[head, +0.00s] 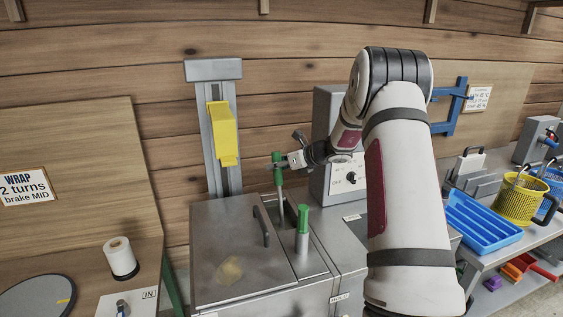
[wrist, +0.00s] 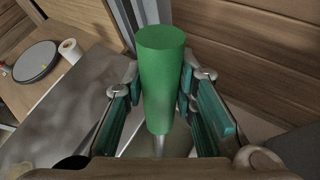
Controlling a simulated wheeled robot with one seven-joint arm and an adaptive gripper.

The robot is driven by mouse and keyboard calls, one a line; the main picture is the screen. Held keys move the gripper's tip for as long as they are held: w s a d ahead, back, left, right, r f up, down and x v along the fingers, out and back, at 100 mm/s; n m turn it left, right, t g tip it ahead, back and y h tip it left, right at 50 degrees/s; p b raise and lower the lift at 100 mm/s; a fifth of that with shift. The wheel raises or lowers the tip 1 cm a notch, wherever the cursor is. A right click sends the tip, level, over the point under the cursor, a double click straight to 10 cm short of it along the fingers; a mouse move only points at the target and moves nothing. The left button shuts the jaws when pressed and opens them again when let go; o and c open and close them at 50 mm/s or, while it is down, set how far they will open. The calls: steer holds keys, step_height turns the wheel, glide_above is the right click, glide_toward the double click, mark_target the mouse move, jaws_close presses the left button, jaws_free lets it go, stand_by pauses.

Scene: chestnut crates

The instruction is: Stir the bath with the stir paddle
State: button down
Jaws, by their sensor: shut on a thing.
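The stir paddle (head: 278,172) has a green handle and stands upright at the back right of the steel bath (head: 218,267). Its lower end is hidden from me. My gripper (head: 282,161) is shut around the green handle. In the wrist view, the handle (wrist: 161,80) sits between my teal finger pads, with a pale metal shaft below it. A steel lid (head: 222,228) with a dark bar handle covers the left part of the bath. The liquid is not clearly visible.
A second green-topped grey post (head: 303,228) stands in front of the paddle. A grey column with a yellow block (head: 222,130) rises behind the bath. A grey control box (head: 328,120) is close to the right. A blue tray (head: 482,224) and yellow basket (head: 520,200) are farther right.

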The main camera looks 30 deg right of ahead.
steer(key=shift+w+d+f+g+p, duration=0.15)
steer(key=shift+w+g+p, duration=0.15)
steer(key=shift+w, duration=0.15)
steer(key=c, duration=1.3)
jaws_free()
steer(key=v, duration=1.2)
